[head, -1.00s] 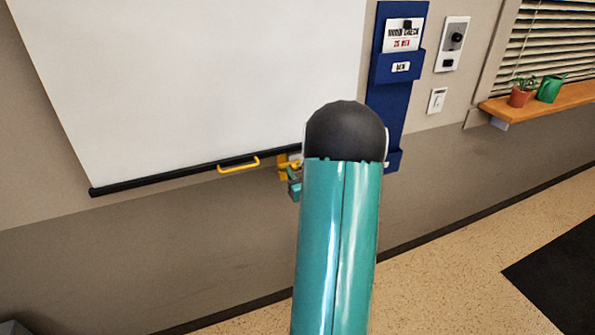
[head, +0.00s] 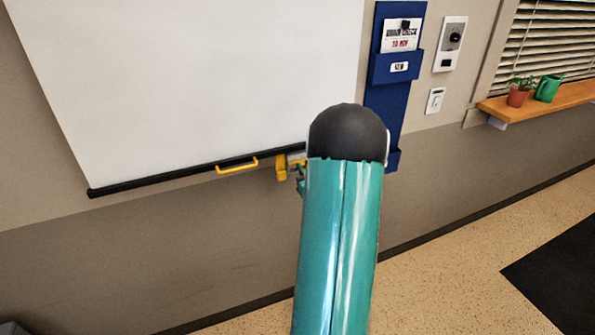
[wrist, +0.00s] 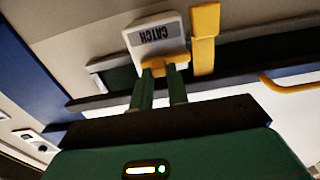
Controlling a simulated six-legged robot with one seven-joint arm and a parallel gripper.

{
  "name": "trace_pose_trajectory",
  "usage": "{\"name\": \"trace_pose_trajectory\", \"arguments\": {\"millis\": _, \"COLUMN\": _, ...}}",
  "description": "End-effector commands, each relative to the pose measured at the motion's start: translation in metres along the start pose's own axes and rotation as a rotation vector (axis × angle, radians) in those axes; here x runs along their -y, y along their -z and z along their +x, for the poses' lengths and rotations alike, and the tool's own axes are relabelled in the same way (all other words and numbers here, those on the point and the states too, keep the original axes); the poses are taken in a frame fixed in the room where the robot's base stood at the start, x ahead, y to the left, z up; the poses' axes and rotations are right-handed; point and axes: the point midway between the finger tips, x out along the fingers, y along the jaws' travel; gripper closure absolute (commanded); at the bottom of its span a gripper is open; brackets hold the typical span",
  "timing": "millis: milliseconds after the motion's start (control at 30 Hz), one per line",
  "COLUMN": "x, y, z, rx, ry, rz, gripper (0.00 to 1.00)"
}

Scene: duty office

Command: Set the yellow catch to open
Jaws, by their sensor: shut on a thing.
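In the head view my arm hides most of the catch and the gripper. Whether the catch is at its open setting I cannot tell.
A white screen (head: 190,80) with a black bottom bar and a yellow handle (head: 237,166) hangs on the wall at left. A blue wall pocket (head: 384,110) is right of my arm. A shelf (head: 550,97) holds a plant and green watering can.

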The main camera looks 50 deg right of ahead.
Motion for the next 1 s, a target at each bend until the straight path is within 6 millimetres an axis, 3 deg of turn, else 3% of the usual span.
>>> {"name": "trace_pose_trajectory", "arguments": {"millis": 267, "x": -0.007, "y": 0.000, "z": 0.000, "rx": 0.000, "ry": -0.003, "rz": 0.000, "gripper": 1.00}}
{"name": "trace_pose_trajectory", "arguments": {"millis": 300, "x": -0.007, "y": 0.001, "z": 0.000, "rx": 0.000, "ry": -0.004, "rz": 0.000, "gripper": 0.82}}
{"name": "trace_pose_trajectory", "arguments": {"millis": 400, "x": -0.007, "y": 0.000, "z": 0.000, "rx": 0.000, "ry": -0.004, "rz": 0.000, "gripper": 0.62}}
{"name": "trace_pose_trajectory", "arguments": {"millis": 767, "x": -0.006, "y": 0.000, "z": -0.004, "rx": 0.000, "ry": 0.000, "rz": 0.000, "gripper": 0.62}}
{"name": "trace_pose_trajectory", "arguments": {"millis": 1000, "x": -0.006, "y": 0.000, "z": -0.040, "rx": 0.001, "ry": -0.002, "rz": 0.000, "gripper": 0.62}}
